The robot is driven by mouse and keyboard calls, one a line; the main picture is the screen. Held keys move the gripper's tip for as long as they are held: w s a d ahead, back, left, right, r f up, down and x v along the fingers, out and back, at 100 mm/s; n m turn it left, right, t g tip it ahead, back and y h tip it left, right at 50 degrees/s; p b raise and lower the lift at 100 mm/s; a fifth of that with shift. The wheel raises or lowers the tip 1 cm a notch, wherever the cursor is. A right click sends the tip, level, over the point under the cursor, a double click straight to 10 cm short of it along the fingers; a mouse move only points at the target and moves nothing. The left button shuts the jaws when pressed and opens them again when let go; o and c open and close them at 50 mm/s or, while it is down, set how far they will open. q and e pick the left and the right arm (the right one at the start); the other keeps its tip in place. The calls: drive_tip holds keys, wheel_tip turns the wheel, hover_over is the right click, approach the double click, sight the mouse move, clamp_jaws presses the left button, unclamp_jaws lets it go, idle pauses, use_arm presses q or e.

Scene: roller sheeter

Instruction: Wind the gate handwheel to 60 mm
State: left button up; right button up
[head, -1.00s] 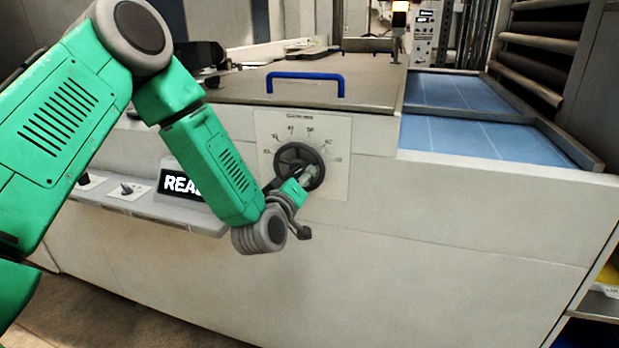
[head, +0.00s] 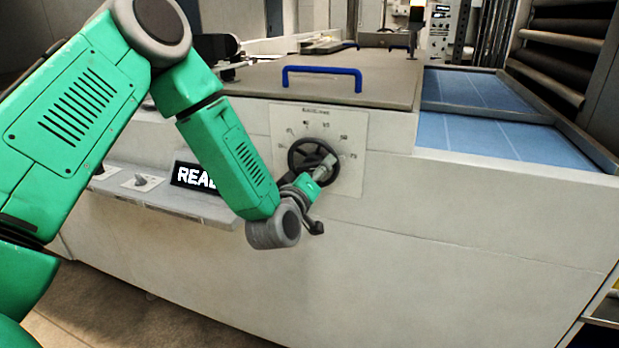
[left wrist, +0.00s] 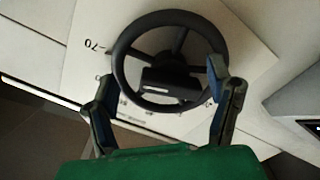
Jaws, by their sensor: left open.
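The gate handwheel (head: 291,157) is a dark spoked ring on a pale dial plate (head: 352,122) on the machine's front. Numbers run around the plate; most are too blurred to read. In the left wrist view the handwheel (left wrist: 119,62) fills the upper middle, with a dark hub block, and a "70" mark shows left of it. My left gripper (head: 324,168) is at the wheel's lower right. Its two fingers (left wrist: 159,75) are spread wide, one left of the rim and one overlapping the rim's right side. Contact cannot be told. My right gripper is not in view.
A blue handle (head: 322,71) stands on the lid above the dial. A shelf (head: 165,206) with a knob and a lit display (head: 193,176) lies left of the wheel, near my arm. Blue panels (head: 480,137) are at right. The front face below the wheel is clear.

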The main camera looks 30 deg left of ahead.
use_arm(q)
drive_tip(key=s+d+r+m+p, duration=0.15)
drive_tip(key=s+m, duration=0.35)
drive_tip(key=s, duration=0.9)
drive_tip(key=x, duration=0.4)
drive_tip(key=p+x, duration=0.1)
drive_tip(key=x, duration=0.7)
drive_tip(key=shift+w+a+f, duration=0.15)
drive_tip(key=shift+w+f, duration=0.1)
drive_tip(key=shift+f, duration=0.05)
drive_tip(key=shift+w, duration=0.5)
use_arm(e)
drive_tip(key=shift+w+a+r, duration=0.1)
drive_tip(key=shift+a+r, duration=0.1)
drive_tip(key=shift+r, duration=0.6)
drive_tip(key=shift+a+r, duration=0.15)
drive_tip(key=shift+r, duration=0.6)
use_arm(q)
drive_tip(key=c, duration=1.2)
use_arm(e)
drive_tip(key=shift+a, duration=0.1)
